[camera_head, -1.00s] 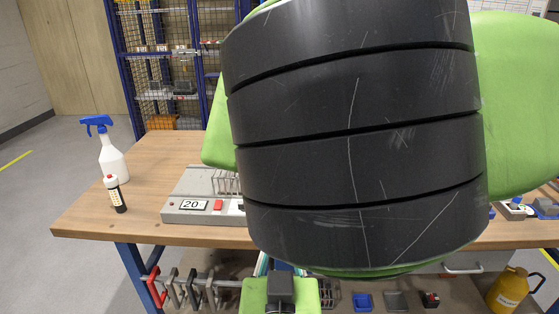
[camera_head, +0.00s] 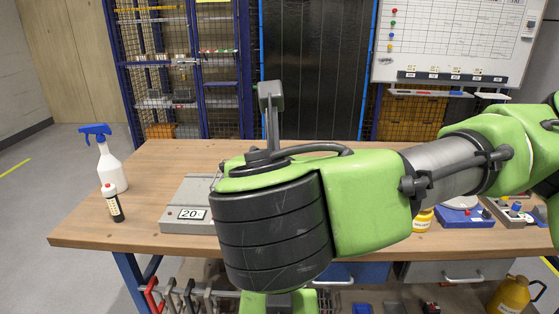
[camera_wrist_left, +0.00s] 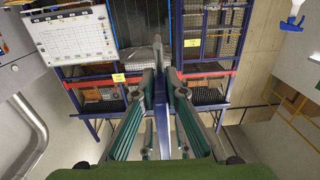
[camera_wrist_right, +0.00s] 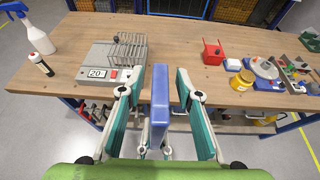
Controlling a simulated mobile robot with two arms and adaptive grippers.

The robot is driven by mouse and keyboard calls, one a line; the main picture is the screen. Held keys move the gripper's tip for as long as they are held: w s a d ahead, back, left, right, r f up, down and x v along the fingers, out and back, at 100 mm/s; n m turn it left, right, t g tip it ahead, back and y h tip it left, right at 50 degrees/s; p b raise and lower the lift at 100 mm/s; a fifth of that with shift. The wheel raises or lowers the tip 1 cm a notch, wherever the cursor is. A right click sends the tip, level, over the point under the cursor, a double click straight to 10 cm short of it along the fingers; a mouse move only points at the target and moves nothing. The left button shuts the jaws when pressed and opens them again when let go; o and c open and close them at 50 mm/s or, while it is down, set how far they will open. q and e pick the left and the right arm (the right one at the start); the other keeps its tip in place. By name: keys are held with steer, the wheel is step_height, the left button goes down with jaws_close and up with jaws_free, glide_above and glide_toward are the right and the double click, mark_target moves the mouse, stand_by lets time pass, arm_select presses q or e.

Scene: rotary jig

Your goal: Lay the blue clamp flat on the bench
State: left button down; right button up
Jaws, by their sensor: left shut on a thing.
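In the left wrist view my left gripper (camera_wrist_left: 161,76) is shut on a narrow, dark blue upright bar (camera_wrist_left: 160,115), which I take for the blue clamp; its far end is hard to tell from the cabinet behind. In the right wrist view a broad blue bar (camera_wrist_right: 160,105) stands between the fingers of my right gripper (camera_wrist_right: 160,78). Thin gaps seem to show on both sides, so I cannot tell whether these fingers touch it. The wooden bench (camera_head: 140,172) lies beyond and below. In the head view my arm hides the bench middle and both grippers' fingers.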

arm_select(q)
steer(key=shift+r, duration=0.1)
arm_select(e)
steer(key=shift+x, duration=1.1)
jaws_close()
arm_select(q)
steer(key=c, duration=2)
jaws_free()
steer(key=shift+o, duration=0.2)
steer(key=shift+f, duration=0.2)
